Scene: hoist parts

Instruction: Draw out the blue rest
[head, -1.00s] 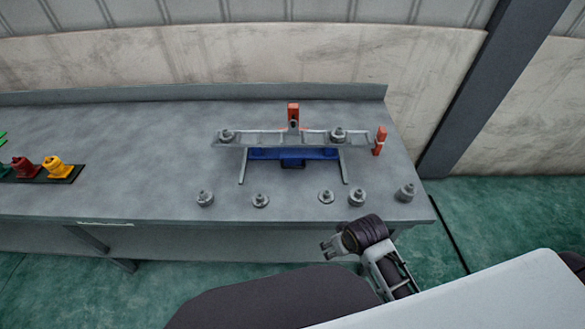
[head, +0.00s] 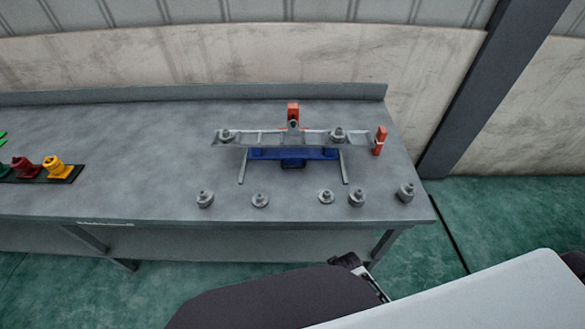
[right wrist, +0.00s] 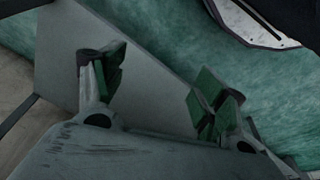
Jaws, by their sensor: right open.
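The blue rest (head: 315,154) is a low blue bar with a darker block at its middle front. It lies on the grey bench beneath and in front of a grey beam (head: 262,138), between two thin grey rails. Whether the beam touches it I cannot tell. My right gripper shows in the right wrist view (right wrist: 160,88), its green-padded fingers wide apart with nothing between them. In the head view only a bit of my right arm shows at the bottom, below the bench's front edge and well away from the rest. My left gripper is in neither view.
An orange upright (head: 293,113) stands behind the beam and an orange piece (head: 380,140) at its right end. Several grey knobbed weights, one here (head: 205,199), stand along the bench (head: 130,150) front. Red and yellow parts (head: 55,167) sit on a dark strip at left.

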